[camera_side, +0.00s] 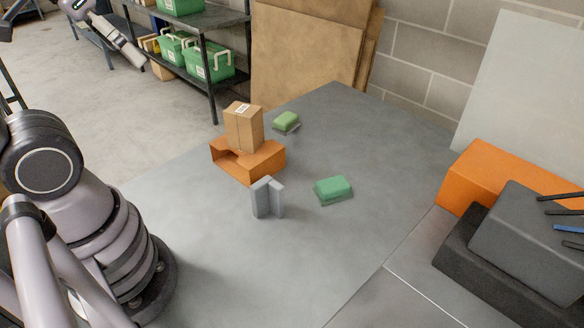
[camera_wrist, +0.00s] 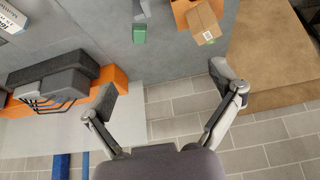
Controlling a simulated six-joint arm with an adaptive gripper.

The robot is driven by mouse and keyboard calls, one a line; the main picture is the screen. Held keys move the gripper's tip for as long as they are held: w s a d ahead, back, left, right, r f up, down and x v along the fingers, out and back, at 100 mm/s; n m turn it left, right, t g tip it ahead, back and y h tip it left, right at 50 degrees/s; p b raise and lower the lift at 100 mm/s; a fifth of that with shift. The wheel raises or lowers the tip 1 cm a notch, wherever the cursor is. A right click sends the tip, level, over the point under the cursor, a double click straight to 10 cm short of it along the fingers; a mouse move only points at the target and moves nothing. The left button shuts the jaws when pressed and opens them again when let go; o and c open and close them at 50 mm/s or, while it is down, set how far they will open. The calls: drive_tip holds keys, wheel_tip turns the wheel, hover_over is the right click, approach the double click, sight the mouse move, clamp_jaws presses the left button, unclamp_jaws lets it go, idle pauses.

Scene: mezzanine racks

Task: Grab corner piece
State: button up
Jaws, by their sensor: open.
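The corner piece (camera_side: 267,198) is a grey, L-shaped angle standing upright on the grey table (camera_side: 335,245), in front of the orange holder and left of the nearer green sponge. In the wrist view, a light grey shape at the top edge beside the green sponge looks like the corner piece (camera_wrist: 142,9), partly cut off by the frame. My gripper (camera_wrist: 163,86) shows in the wrist view with its two fingers wide apart and nothing between them. It is away from the corner piece. The side view does not show my gripper's fingers.
An orange holder (camera_side: 262,169) bears a cardboard box (camera_side: 243,127). Green sponges lie beyond it (camera_side: 286,122) and to its right (camera_side: 333,187). An orange block (camera_side: 486,182) and dark grey box (camera_side: 530,235) stand at right. A block wall (camera_side: 430,68) borders the back; the front table is clear.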

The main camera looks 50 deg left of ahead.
drive_tip(key=w+f+n+g+h, duration=0.7)
drive_tip(key=w+f+n, duration=0.1)
drive_tip(key=w+f, duration=0.5)
drive_tip(key=n+t+h, duration=0.2)
drive_tip(key=n+h, duration=0.4)
drive_tip(key=n, duration=0.4)
hover_over(265, 213)
drive_tip(key=f, duration=2.2)
drive_tip(key=shift+w+a, duration=0.3)
drive_tip(key=c, duration=0.9)
